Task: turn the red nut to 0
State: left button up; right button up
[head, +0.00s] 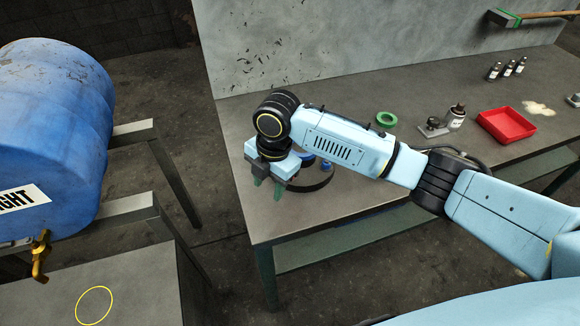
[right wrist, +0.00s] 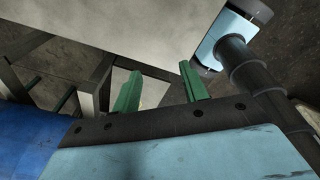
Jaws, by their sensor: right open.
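No red nut can be made out in either view. My right gripper (head: 267,188) hangs over the near left part of the grey workbench (head: 345,200), fingers down, with its green fingertips apart and nothing seen between them. It also shows open in the right wrist view (right wrist: 160,87), near the bench edge. Just right of it in the head view is a dark round object (head: 318,186) with a blue piece (head: 326,165), largely hidden behind my right arm. A green ring (head: 386,119) lies flat on the bench behind the arm. My left gripper is not in view.
A red tray (head: 507,125), a bottle (head: 456,117) and several small bottles stand farther right on the bench. A grey panel (head: 290,40) rises behind it. A blue drum (head: 50,130) with a brass tap (head: 40,256) stands left, across a gap.

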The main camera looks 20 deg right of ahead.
jog(key=w+d+r+n+h, duration=0.2)
jog(key=w+d+r+n, duration=0.1)
jog(key=w+d+r, duration=0.45)
notch_tip(320, 180, down, 14)
jog(key=shift+w+r, duration=0.15)
jog(key=shift+r, duration=0.1)
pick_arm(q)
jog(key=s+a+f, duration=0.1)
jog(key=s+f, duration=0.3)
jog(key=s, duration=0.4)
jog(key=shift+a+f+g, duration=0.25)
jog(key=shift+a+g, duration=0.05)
pick_arm(e)
grip_shut()
jog(key=shift+m, duration=0.3)
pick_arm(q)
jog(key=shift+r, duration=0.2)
pick_arm(e)
jog(key=shift+a+m, duration=0.1)
jog(key=shift+m, duration=0.2)
